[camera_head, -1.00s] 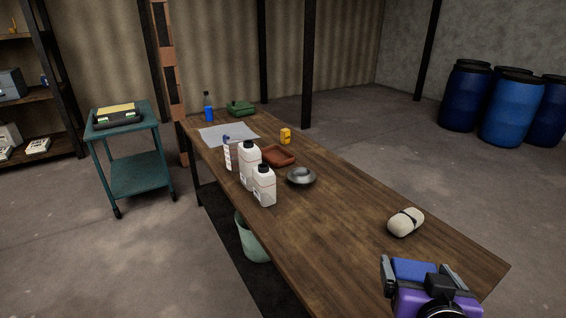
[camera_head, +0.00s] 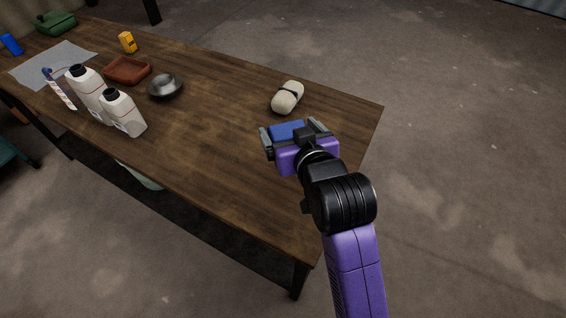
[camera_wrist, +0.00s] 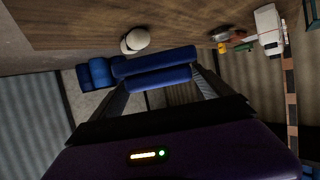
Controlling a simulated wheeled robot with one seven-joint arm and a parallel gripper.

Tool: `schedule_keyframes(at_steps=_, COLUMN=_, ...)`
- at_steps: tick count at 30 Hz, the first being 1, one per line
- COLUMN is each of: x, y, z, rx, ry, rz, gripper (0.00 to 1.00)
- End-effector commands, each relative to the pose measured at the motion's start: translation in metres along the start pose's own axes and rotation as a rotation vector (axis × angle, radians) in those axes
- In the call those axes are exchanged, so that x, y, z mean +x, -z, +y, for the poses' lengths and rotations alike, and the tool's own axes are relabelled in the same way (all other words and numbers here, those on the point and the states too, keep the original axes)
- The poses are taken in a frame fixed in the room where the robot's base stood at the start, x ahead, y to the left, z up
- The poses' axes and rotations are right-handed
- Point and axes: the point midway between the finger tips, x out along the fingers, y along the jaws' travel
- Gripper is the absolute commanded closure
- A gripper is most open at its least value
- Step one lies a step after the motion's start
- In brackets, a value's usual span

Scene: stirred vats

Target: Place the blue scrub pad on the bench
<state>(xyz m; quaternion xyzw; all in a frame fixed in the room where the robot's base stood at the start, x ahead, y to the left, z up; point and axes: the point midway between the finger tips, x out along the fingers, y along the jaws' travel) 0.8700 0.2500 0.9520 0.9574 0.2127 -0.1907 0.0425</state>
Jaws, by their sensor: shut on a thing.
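The blue scrub pad (camera_head: 287,131) is between the fingers of my gripper (camera_head: 293,134), which is shut on it. In the wrist view the pad (camera_wrist: 156,68) spans the two fingers of my gripper (camera_wrist: 155,80). In the head view my gripper is over the near right end of the wooden bench (camera_head: 215,125). I cannot tell exactly how high the pad is above the bench top.
A beige strapped roll (camera_head: 287,97) lies just beyond my gripper. A grey metal dish (camera_head: 165,86), a brown tray (camera_head: 127,70), white bottles (camera_head: 122,112) and a yellow object (camera_head: 128,42) stand farther left. The bench top between the bottles and my gripper is clear.

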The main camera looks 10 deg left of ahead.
Motion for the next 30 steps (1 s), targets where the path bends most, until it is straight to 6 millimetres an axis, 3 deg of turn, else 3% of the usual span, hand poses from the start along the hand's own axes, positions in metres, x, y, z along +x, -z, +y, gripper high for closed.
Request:
schedule_keyframes(at_steps=3, x=0.012, y=-0.031, z=0.0, rx=0.0, ry=0.0, rz=-0.006, gripper=0.5)
schedule_keyframes(at_steps=12, x=0.036, y=-0.088, z=0.0, rx=0.001, ry=0.0, rz=-0.002, gripper=0.5)
schedule_keyframes(at_steps=19, x=0.043, y=-0.104, z=0.0, rx=0.001, ry=0.0, rz=0.0, gripper=0.5)
schedule_keyframes(at_steps=27, x=0.057, y=-0.136, z=0.0, rx=0.001, ry=0.0, rz=0.0, gripper=0.5)
schedule_keyframes(at_steps=30, x=0.058, y=-0.139, z=0.0, rx=0.001, ry=0.0, rz=0.002, gripper=0.5)
